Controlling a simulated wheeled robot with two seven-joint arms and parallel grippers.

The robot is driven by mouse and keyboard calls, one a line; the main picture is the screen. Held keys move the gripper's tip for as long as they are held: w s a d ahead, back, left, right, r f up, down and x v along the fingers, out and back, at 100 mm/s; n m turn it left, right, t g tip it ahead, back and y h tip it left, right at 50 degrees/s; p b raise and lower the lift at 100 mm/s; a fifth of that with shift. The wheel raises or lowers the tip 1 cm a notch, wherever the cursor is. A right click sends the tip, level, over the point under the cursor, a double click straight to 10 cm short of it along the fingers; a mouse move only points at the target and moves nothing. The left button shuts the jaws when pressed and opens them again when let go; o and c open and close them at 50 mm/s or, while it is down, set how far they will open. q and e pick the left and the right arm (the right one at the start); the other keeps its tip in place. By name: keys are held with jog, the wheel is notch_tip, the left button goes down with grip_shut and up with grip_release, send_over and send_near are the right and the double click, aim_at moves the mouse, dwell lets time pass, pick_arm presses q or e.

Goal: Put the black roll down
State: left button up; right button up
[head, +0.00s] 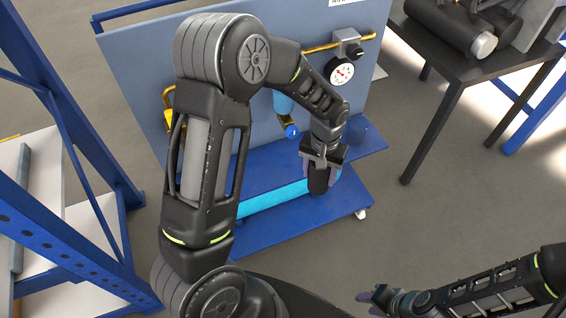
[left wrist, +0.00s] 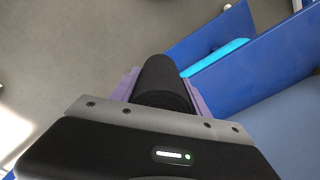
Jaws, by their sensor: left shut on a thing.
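The black roll (head: 318,181) is held in my left gripper (head: 321,170), above the right part of the blue cart's base. The left wrist view shows the black roll (left wrist: 163,84) between the two purple fingers, with its far end sticking out past them. I cannot tell whether the roll touches anything beneath it. My right gripper (head: 377,296) is at the bottom of the head view, away from the cart, with nothing visible in it; its finger gap is not clear.
The blue cart base (head: 310,215) carries a bright cyan tube (head: 272,197) and an upright panel (head: 130,75) with a gauge (head: 340,71) and brass pipe. A dark table (head: 470,62) stands at the right, a blue rack (head: 75,130) at the left. Floor between is clear.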

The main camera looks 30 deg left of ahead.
pick_arm(q)
jog(key=s+a+r+n+b, duration=0.1)
jog(key=s+n+b, duration=0.3)
jog(key=s+n, duration=0.2)
jog(key=s+a+r+n+b, duration=0.2)
jog(key=s+n+b, duration=0.2)
jog(key=s+n, duration=0.2)
jog(key=shift+s+a+n+b, duration=0.15)
jog(key=shift+s+n+b, duration=0.15)
jog(key=shift+s, duration=0.75)
jog(key=w+a+f, duration=0.2)
jog(key=w+a, duration=0.9)
jog(key=a, duration=0.5)
jog(key=shift+w+a+f, duration=0.1)
jog(key=shift+f, duration=0.05)
